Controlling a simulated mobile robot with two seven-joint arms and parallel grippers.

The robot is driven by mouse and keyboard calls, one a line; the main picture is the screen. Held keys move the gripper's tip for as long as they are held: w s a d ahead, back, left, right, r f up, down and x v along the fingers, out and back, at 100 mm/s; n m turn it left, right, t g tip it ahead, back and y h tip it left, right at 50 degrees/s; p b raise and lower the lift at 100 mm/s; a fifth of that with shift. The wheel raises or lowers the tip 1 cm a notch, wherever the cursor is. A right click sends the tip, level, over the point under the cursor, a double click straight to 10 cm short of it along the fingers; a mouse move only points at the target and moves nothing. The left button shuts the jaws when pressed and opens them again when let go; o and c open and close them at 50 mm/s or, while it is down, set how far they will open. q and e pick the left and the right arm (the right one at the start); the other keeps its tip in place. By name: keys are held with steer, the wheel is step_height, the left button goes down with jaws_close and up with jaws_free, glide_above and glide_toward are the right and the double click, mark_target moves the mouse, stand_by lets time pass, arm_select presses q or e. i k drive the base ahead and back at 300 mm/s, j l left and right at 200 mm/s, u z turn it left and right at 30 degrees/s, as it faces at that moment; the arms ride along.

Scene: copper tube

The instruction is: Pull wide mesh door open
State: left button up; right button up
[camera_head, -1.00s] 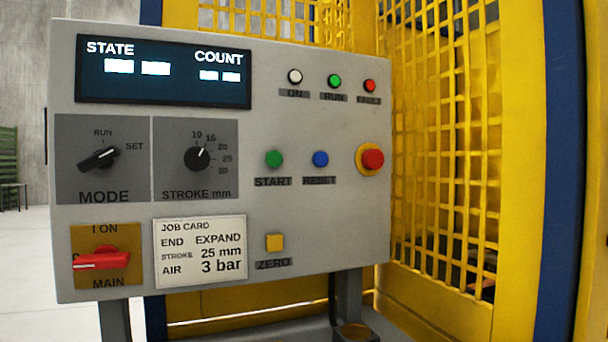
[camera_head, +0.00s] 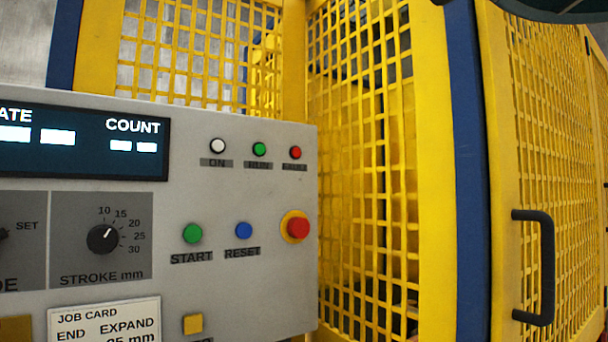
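A yellow mesh door (camera_head: 508,150) stands at the right of the head view, beyond a dark blue post (camera_head: 467,180). A black D-shaped handle (camera_head: 547,268) is fixed upright on its near frame, low in the view. The door looks closed against the post. Its far side runs out of view at the right edge. Neither of my grippers shows in the head view. A dark rounded shape at the top right corner cuts across the upper part of the door.
A grey control panel (camera_head: 270,260) with a display, knobs, buttons and a red stop button (camera_head: 298,228) fills the left side. Fixed yellow mesh (camera_head: 362,170) stands between the panel and the blue post. A grey wall shows at the top left.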

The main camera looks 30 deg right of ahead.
mark_target(508, 313)
steer(key=z, duration=0.45)
steer(key=j+z, duration=0.1)
steer(key=z, duration=0.8)
steer(key=j+z, duration=0.15)
steer(key=z, duration=0.3)
steer(key=j+z, duration=0.1)
steer(key=z, duration=0.8)
steer(key=j+z, duration=0.15)
steer(key=z, duration=0.3)
